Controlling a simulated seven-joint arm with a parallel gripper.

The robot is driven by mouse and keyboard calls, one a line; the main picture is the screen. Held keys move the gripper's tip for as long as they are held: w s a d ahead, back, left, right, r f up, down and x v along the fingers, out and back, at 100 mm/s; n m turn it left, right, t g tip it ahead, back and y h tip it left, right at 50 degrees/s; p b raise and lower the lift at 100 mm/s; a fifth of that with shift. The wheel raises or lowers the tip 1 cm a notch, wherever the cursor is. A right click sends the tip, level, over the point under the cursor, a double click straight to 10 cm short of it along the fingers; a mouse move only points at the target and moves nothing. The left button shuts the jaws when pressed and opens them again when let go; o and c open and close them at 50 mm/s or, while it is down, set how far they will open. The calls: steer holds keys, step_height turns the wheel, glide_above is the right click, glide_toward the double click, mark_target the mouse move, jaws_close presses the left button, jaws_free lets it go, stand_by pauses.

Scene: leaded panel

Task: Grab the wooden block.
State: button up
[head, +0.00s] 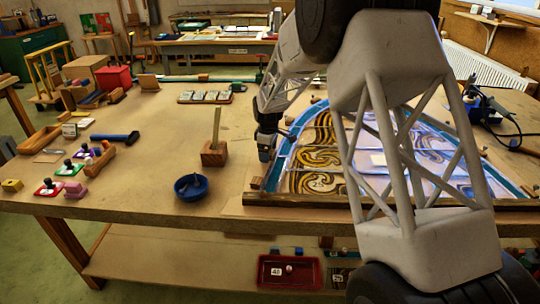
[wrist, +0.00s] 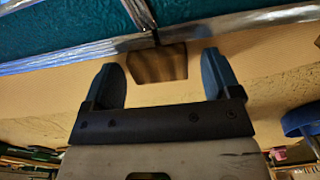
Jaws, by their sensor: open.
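A small wooden block (wrist: 158,64) lies on the bench against the edge of the leaded panel (wrist: 60,38) in the wrist view. In the head view a small wooden block (head: 256,183) sits at the panel's left edge, just below my gripper (head: 266,150). In the wrist view my gripper (wrist: 160,72) is open, with one blue-grey finger on each side of the block and gaps between. The jaws are empty. I cannot tell how far the fingertips are above the bench.
The leaded panel (head: 313,182) lies to the right, with a wooden strip (head: 330,200) along its front. A blue bowl (head: 191,187) and a wooden holder with an upright stick (head: 214,153) stand to the left.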

steer(key=shift+c, duration=0.5)
steer(key=c, duration=0.9)
steer(key=shift+r, duration=0.15)
steer(key=shift+r, duration=1.35)
steer(key=shift+s+r, duration=0.2)
steer(key=shift+r, duration=0.15)
steer(key=s+d, duration=0.1)
steer(key=s, duration=0.4)
steer(key=s+d+r, duration=0.1)
steer(key=s+d, duration=0.1)
steer(key=s, duration=0.3)
steer(key=s+d, duration=0.1)
steer(key=s, duration=0.4)
steer(key=shift+d+r, duration=0.15)
steer(key=shift+d, duration=0.05)
